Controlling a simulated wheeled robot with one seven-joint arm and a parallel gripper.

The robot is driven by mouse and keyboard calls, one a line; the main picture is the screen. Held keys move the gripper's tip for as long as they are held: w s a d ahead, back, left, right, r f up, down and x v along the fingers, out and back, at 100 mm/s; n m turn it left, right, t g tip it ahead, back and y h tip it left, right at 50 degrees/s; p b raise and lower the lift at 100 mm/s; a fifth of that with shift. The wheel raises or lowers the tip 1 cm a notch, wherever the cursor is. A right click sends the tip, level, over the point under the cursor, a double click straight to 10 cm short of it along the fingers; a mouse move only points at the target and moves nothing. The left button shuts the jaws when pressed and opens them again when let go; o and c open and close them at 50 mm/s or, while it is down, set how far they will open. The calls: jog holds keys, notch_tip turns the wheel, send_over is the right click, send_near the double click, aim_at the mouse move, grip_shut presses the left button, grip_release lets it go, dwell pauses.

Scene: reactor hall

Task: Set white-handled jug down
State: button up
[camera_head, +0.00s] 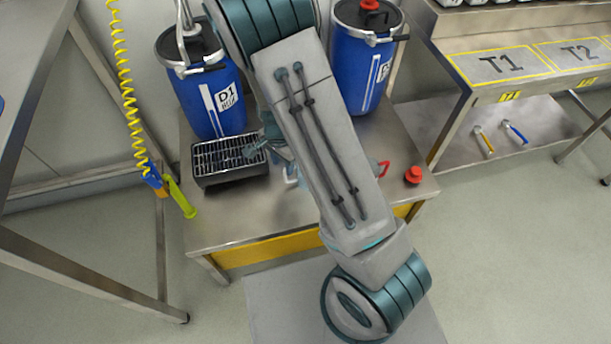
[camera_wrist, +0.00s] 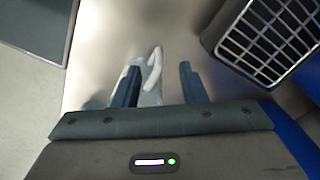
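The white-handled jug (camera_wrist: 153,88) shows in the wrist view as a pale, see-through body with a white handle, over the steel bench. It lies between the fingers of my gripper (camera_wrist: 159,82), close to the left finger, which partly covers it. Clear space shows between the handle and the right finger, so the fingers look apart and not closed on the jug. In the head view my gripper (camera_head: 266,146) is beside the black grated tray (camera_head: 228,178). A pale bit of the jug (camera_head: 291,174) shows there; my arm hides most of it.
A red-handled jug (camera_head: 383,168) is partly hidden by my arm. A red cap (camera_head: 413,175) lies at the bench's right. A yellow coiled hose (camera_head: 128,90) hangs at left.

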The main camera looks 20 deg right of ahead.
aim_at(286, 182)
jog(key=f+b, duration=0.1)
jog(key=f, duration=0.1)
jog(key=f+b, duration=0.1)
jog(key=f, duration=0.1)
jog(key=f+b, duration=0.1)
jog(key=f, duration=0.2)
jog(key=shift+d+f, duration=0.1)
jog(key=shift+d, duration=0.15)
grip_shut()
